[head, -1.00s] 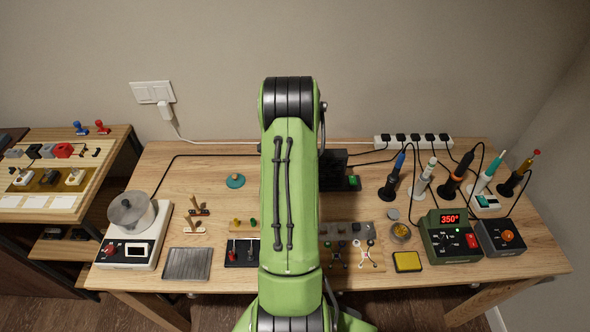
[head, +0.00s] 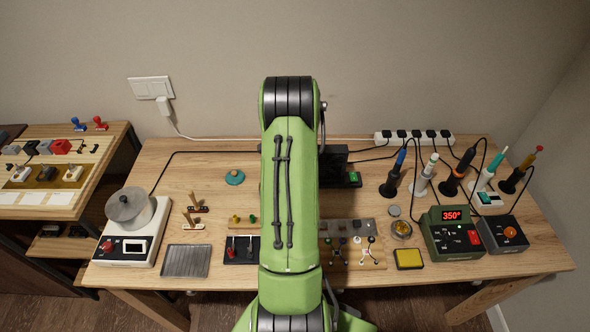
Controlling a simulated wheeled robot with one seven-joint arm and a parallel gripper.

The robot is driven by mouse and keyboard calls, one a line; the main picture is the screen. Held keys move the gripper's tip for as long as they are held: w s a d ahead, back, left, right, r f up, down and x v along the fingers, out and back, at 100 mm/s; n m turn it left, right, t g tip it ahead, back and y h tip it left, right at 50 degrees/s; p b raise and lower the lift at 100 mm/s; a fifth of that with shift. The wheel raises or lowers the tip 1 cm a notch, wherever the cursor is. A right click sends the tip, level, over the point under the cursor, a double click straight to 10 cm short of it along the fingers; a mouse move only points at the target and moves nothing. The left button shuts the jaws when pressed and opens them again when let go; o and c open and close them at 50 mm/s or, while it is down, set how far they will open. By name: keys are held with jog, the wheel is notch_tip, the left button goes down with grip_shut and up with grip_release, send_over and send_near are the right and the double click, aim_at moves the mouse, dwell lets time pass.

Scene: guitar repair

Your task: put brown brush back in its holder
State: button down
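Two small brown handles stand up on the left part of the workbench. One brown handle (head: 194,199) rises beside a dark piece with light dots, and the other brown handle (head: 188,216) rises beside a light wooden piece (head: 195,226). They are too small to tell which is the brown brush or which piece is its holder. My green arm fills the middle of the head view and hides the bench behind it. My gripper does not show.
Soldering tools (head: 395,175) stand at the right, behind a green station (head: 452,233). Bare wood (head: 195,175) lies at the back left.

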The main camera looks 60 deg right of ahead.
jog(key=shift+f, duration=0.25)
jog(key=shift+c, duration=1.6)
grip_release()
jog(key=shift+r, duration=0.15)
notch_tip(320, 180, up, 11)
jog(key=p, duration=0.8)
